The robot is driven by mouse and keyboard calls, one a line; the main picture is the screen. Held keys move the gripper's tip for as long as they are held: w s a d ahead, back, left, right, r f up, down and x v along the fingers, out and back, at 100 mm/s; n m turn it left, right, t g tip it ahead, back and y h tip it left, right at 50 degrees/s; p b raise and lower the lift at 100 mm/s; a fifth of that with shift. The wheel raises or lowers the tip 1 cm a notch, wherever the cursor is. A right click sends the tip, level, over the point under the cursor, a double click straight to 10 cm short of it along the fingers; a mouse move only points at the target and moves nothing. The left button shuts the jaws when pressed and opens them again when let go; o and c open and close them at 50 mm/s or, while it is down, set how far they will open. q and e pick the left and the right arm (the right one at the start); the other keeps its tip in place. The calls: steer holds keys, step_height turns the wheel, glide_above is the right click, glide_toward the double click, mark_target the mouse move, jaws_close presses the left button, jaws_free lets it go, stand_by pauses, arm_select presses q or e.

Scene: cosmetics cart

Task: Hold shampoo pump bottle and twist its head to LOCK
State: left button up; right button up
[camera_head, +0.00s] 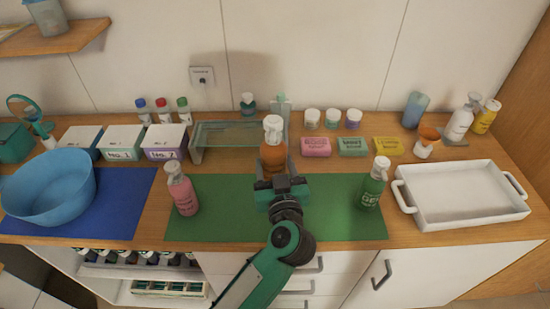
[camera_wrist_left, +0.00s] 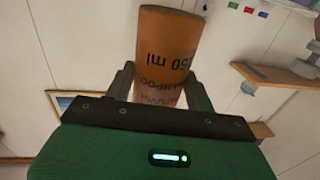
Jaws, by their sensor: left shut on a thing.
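The orange shampoo pump bottle (camera_head: 273,157) with a white pump head (camera_head: 273,128) is upright at the middle of the head view, above the far part of the green mat. My left gripper (camera_head: 280,183) is shut on its body from the front. The gripper hides the lower body in the head view. The pump head is not in that view. My right gripper is not in view.
A pink pump bottle (camera_head: 182,190) and a green pump bottle (camera_head: 374,184) stand on the green mat (camera_head: 225,220) on either side. A blue basin (camera_head: 48,187) is at the left, a white tray (camera_head: 462,195) at the right. Soap boxes and jars line the back.

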arm_select(q)
step_height(320, 180, down, 8)
steer(key=shift+r+b, duration=0.1)
steer(key=shift+b, duration=0.55)
steer(key=shift+f+b, duration=0.7)
steer(key=shift+f, duration=2.3)
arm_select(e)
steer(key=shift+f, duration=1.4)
arm_select(q)
steer(key=shift+f, duration=0.2)
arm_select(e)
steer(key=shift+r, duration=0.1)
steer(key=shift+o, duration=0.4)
